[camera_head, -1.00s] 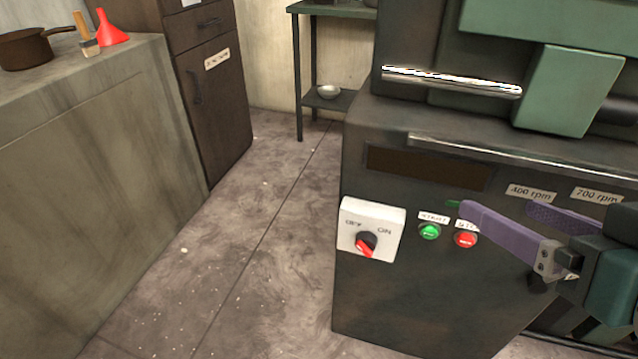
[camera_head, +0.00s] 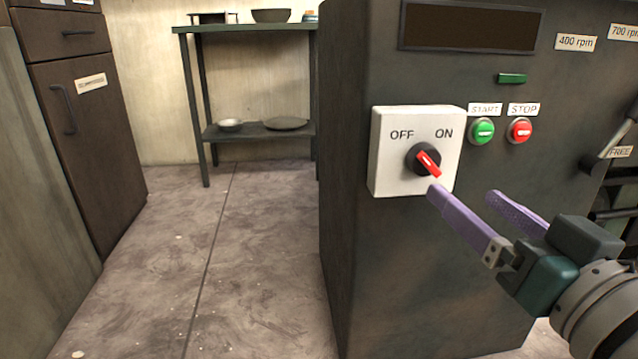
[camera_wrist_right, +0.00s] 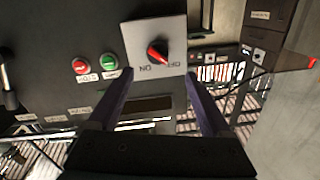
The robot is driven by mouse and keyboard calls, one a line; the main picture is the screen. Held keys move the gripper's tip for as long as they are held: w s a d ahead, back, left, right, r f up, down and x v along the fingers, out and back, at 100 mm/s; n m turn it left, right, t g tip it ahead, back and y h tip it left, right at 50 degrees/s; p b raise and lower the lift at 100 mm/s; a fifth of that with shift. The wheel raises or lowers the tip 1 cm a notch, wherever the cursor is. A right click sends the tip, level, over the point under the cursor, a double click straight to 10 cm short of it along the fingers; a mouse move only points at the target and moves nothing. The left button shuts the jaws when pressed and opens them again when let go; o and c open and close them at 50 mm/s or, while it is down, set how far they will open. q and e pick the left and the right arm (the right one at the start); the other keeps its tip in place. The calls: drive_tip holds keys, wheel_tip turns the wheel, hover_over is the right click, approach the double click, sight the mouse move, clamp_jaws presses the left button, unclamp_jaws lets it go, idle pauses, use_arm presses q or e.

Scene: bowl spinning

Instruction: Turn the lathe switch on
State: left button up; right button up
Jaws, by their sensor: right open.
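The lathe switch is a white box (camera_head: 388,165) marked OFF at upper left and ON at upper right, on the front of the dark lathe. Its black knob carries a red handle (camera_head: 428,162) slanting from upper left to lower right. In the right wrist view the red handle (camera_wrist_right: 157,54) shows upside down, ahead of the gap between the fingers. My right gripper (camera_head: 463,193) is open and empty, its purple fingers just below and right of the knob in the head view. It appears apart from the handle. My left gripper is not in view.
A green START button (camera_head: 482,132) and a red STOP button (camera_head: 520,131) sit right of the switch box. A lever (camera_head: 612,138) shows farther right. A shelf (camera_head: 260,130) with bowls stands behind, and a dark cabinet (camera_head: 88,150) stands at left. The floor between is clear.

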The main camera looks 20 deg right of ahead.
sight(434, 165)
drive_tip(key=w+b, duration=0.1)
drive_tip(key=w, duration=0.1)
drive_tip(key=w+d+b, duration=0.1)
drive_tip(key=w, duration=0.2)
drive_tip(key=w+d+b, duration=0.1)
drive_tip(key=w, duration=0.2)
drive_tip(key=shift+b, duration=0.35)
drive_tip(key=shift+w+d+r, duration=0.1)
drive_tip(key=shift+w, duration=0.6)
